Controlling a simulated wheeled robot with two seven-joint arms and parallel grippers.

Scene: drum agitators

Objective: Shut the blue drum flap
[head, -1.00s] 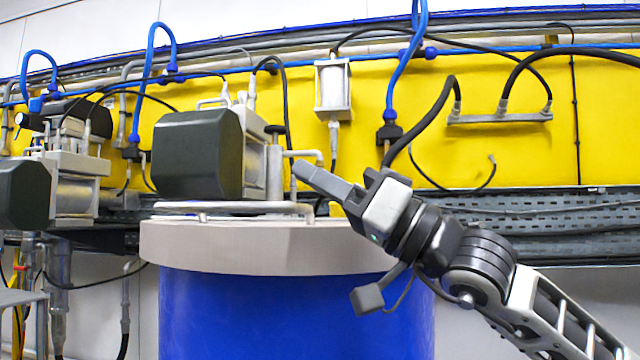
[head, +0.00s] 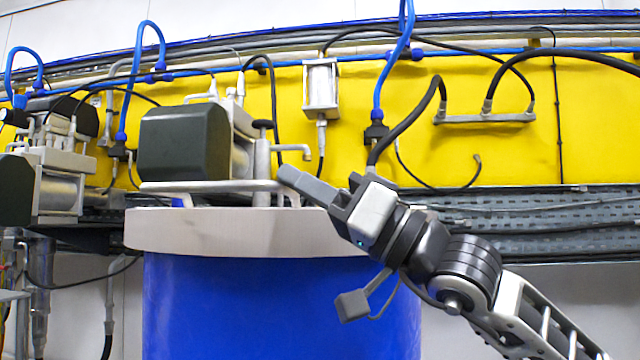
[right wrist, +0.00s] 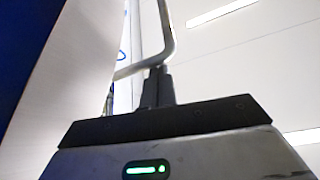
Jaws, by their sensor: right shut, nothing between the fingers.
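The blue drum (head: 270,310) stands in the middle of the head view. A thick pale grey rim or flap (head: 215,232) lies level across its top; I cannot tell whether it is fully shut. A pale bent handle bar (head: 225,187) runs along the top. My right gripper (head: 283,174) is shut and empty, its fingertips at the bar's right end. In the right wrist view the shut fingers (right wrist: 158,85) point at a bent metal bar (right wrist: 166,35), overlapping it; contact cannot be told. A grey panel (right wrist: 75,60) and a blue surface are left of them. My left gripper is not in view.
A dark-ended agitator motor (head: 185,143) sits behind the drum top, with a second unit (head: 45,185) at the left. Blue and black hoses hang before the yellow wall (head: 500,155). A grey perforated cable tray (head: 560,220) runs behind my right arm.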

